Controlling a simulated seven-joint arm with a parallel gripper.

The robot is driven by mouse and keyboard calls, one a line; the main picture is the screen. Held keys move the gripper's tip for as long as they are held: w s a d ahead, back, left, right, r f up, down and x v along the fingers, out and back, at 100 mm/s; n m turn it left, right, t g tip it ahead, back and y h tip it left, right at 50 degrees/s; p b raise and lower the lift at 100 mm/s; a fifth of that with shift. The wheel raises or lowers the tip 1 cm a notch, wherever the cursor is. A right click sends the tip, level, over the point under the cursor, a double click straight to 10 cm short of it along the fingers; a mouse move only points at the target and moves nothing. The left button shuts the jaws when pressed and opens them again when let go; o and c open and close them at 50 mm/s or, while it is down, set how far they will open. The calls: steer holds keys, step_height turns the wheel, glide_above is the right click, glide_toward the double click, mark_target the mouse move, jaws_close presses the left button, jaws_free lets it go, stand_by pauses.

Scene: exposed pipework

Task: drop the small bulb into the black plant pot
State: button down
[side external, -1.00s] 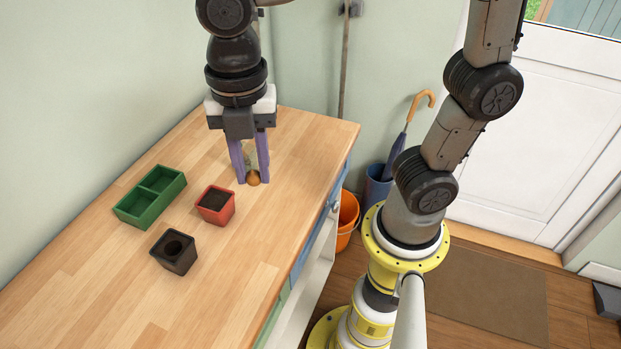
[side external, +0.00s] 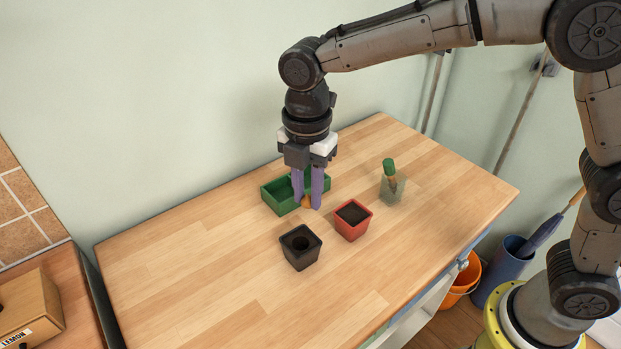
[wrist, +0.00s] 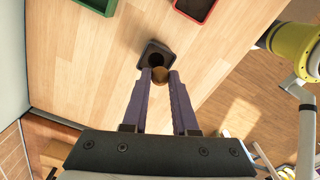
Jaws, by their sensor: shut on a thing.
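The small bulb (side external: 307,201) is round and orange-brown. My gripper (side external: 308,205) is shut on it, with the bulb between the tips of its purple fingers, and holds it above the table. In the wrist view the bulb (wrist: 160,75) shows between the fingertips (wrist: 160,73) and overlaps the near edge of the black plant pot (wrist: 146,55). The black plant pot (side external: 301,259) stands upright on the table, with a dark round hole in its top. In the side external view the gripper is behind and above this pot, in front of the green tray.
A green two-part tray (side external: 280,207) is behind the gripper. A red pot with dark soil (side external: 352,229) stands right of the black pot. A clear container (side external: 392,190) with a green-handled tool (side external: 390,168) stands farther right. The table's front left is clear.

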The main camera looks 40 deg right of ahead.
mark_target(308, 206)
steer(key=shift+f, duration=1.7)
steer(key=c, duration=0.6)
jaws_free()
step_height(308, 206, up, 14)
steer(key=shift+d, duration=0.1)
